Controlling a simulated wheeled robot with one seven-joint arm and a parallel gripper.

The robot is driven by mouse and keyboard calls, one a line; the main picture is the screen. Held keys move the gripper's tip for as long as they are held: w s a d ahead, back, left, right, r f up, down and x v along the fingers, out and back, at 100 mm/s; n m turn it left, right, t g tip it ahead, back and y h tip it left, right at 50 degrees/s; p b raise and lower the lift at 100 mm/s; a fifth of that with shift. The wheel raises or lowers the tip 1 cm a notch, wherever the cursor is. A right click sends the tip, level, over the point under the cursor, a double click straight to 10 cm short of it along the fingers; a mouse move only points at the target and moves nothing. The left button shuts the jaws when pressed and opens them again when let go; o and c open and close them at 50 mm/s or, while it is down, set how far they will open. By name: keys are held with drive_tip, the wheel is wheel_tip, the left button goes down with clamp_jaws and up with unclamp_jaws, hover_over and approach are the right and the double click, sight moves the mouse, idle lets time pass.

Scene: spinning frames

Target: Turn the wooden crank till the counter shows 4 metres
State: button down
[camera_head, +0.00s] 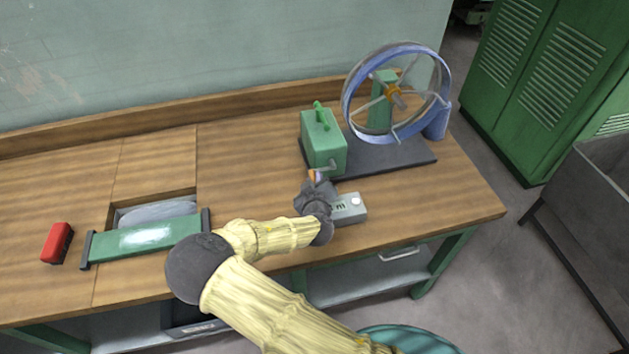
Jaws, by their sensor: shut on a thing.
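The spinning frame has a blue-rimmed wheel (347,97) with spokes, standing upright on a dark base plate (405,155). A green gearbox (325,147) with a small green handle on top stands at the left end of the base. My gripper (315,178) is at the front of the gearbox, shut on the wooden crank (312,174), of which only a small orange-brown bit shows. A grey counter box (350,209) lies on the bench just right of my gripper. Its small display is partly covered and too small to read.
A red block (57,243) and a green roller-like bar (145,239) over a bench recess lie at the left. The wooden bench (250,160) is clear left of the gearbox. Green lockers (545,70) and a grey metal bin (590,210) stand at the right.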

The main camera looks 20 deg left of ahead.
drive_tip(key=c, duration=1.3)
unclamp_jaws()
drive_tip(key=p+v, duration=0.2)
drive_tip(key=v, duration=1.5)
drive_tip(key=shift+s+p, duration=0.2)
drive_tip(key=shift+p, duration=0.15)
drive_tip(key=shift+d, duration=0.1)
